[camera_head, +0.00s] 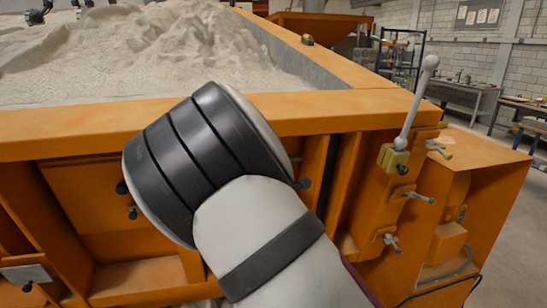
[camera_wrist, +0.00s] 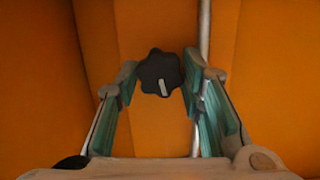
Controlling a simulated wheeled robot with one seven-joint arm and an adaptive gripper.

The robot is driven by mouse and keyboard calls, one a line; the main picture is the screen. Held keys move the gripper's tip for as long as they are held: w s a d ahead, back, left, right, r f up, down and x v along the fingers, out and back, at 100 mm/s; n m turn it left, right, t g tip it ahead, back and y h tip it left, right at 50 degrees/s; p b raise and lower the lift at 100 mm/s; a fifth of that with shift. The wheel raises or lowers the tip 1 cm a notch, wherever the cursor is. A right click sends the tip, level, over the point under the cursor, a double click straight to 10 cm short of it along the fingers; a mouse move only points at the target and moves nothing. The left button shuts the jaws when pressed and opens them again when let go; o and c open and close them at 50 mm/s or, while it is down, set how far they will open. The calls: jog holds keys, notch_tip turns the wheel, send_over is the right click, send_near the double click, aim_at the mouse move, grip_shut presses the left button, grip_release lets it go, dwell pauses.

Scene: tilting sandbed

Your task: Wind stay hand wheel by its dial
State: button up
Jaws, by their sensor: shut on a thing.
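In the wrist view, the hand wheel (camera_wrist: 152,68) is a small black lobed knob on an orange panel. A short white mark on its face points down and slightly right. My gripper (camera_wrist: 160,76) has its teal-padded fingers on either side of the knob and is shut on it. In the head view, my arm covers the gripper and this wheel. No separate dial can be made out in either view.
The orange sandbed frame (camera_head: 330,112) holds pale sand (camera_head: 150,45). A ball-topped lever (camera_head: 413,110) rises at the right, near several small T-handles (camera_head: 418,196). In the wrist view, a thin grey rod (camera_wrist: 204,30) runs upright just right of the wheel.

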dwell(0.5)
jog(key=o, duration=1.2)
jog(key=shift+c, duration=0.2)
